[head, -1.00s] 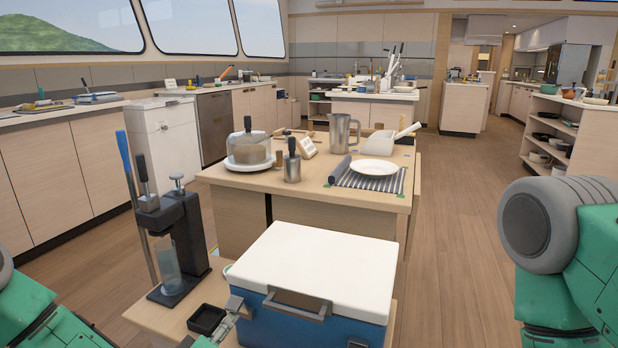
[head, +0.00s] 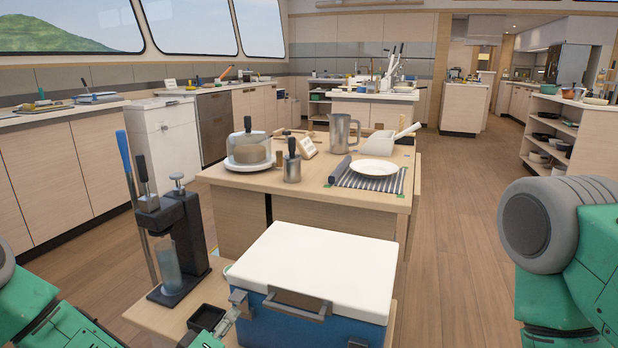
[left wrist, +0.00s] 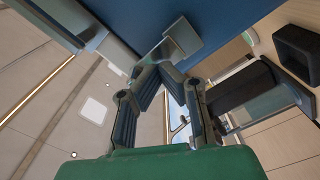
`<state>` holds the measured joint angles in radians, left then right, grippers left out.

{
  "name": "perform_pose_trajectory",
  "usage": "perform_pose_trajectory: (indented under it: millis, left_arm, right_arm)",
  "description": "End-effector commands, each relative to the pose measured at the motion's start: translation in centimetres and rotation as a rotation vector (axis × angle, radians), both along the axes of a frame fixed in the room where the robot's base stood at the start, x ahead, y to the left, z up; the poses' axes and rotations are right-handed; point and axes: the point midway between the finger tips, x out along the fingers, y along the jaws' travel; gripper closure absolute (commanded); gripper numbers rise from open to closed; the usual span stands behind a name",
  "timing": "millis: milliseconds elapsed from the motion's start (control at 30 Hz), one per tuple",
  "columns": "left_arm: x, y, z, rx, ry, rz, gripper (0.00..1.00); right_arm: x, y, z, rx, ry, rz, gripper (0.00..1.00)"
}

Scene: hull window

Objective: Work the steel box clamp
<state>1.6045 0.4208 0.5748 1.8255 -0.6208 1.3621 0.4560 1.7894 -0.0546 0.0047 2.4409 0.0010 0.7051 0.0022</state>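The steel box clamp (head: 240,303) is on the left side of a blue cool box (head: 285,327) with a white lid (head: 318,268). In the left wrist view, the clamp's grey plate (left wrist: 183,37) stands out against the blue wall, right at my fingertips. My left gripper (left wrist: 162,75) reaches up to it, its two dark fingers converging at the clamp's lower part. Whether they grip it or only flank it cannot be made out. My right gripper is out of view.
A small black tray (head: 193,328) and a black press stand (head: 172,245) with long handles are left of the box on the same wooden top. A wooden table (head: 300,185) with a jug, plate and cake dome is behind. Open floor (head: 460,250) lies to the right.

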Motion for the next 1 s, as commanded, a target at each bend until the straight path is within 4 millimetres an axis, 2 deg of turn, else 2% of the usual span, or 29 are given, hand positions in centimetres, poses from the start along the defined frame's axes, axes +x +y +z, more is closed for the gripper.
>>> perform_pose_trajectory:
  millis: [133, 267, 800, 1000]
  left_arm:
    - [0.0, 0.0, -0.7, 0.000, 0.001, 0.000, 1.00]
    - [-0.5, 0.2, -0.6, 0.001, 0.002, 0.000, 1.00]
    - [-5.6, 2.0, -0.6, 0.001, 0.003, -0.001, 1.00]
    - [-6.6, 2.4, -0.6, 0.000, 0.001, 0.000, 1.00]
  right_arm:
    - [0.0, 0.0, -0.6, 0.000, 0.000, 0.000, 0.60]
    - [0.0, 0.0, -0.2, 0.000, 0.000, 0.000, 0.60]
    - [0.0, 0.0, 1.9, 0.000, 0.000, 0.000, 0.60]
    - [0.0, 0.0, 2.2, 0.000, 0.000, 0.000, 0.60]
